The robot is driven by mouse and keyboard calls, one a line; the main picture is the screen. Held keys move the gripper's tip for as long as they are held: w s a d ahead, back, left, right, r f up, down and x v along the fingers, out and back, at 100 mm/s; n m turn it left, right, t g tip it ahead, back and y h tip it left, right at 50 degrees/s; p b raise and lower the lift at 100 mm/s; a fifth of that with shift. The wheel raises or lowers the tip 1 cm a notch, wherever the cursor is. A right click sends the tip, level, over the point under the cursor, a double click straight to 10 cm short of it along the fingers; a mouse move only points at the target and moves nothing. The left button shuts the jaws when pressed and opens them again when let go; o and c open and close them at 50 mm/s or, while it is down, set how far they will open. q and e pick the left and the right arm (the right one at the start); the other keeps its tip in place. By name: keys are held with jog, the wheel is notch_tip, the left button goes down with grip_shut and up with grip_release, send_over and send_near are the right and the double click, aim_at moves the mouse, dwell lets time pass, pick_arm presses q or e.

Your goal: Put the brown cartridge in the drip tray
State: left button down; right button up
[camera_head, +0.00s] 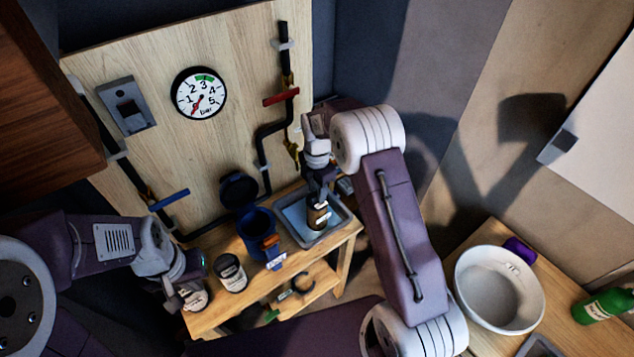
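The brown cartridge (317,217), with a pale label, is upright inside the outline of the grey drip tray (334,238), which has a light blue inside. Whether it touches the tray floor I cannot tell. My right gripper (319,194) points down directly above the cartridge, its fingers at the cartridge's top. Whether they are closed on it is too small to tell. My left gripper (180,298) is at the bench's left end, beside a pale container with a dark label (195,297); its finger opening is not clear.
A blue housing (257,224) stands left of the tray, with a black round part (239,190) behind it. A gauge panel (233,100) with pipes rises behind. A white basin (499,287) is at right.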

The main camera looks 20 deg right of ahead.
notch_tip(320, 180, up, 11)
jog(key=s+d+f+m, duration=0.1)
jog(key=s+f+m, duration=0.1)
jog(key=s+m, duration=0.9)
jog(key=s+f+m+t, duration=0.1)
jog(key=s+f+m, duration=0.2)
jog(key=s+m, duration=0.8)
jog(key=shift+d+f, duration=0.2)
jog(key=shift+d, duration=0.15)
